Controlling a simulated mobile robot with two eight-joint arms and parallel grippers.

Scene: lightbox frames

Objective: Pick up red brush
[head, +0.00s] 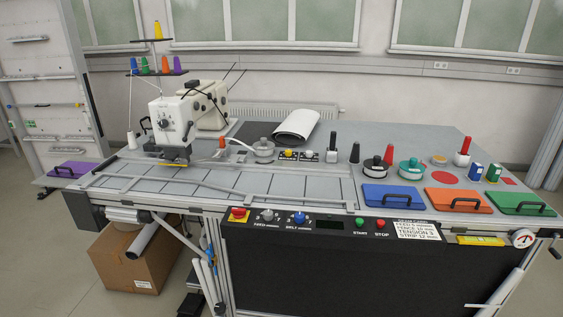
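An upright item with a red handle and a white lower part (464,151) stands at the back right of the grey table (360,160). It looks like the red brush, but it is too small to be sure. A similar upright item with a black handle (333,141) stands further left. Another small red upright piece (389,154) shows behind a round black-and-red knobbed pot (375,168); I cannot tell what it is. Neither of my grippers is in view.
Blue (389,196), orange (458,201) and green (521,201) handled panels line the front right. A green knobbed pot (411,170) stands behind them. A sewing machine (172,122) stands at left. A control panel (330,224) runs along the front edge.

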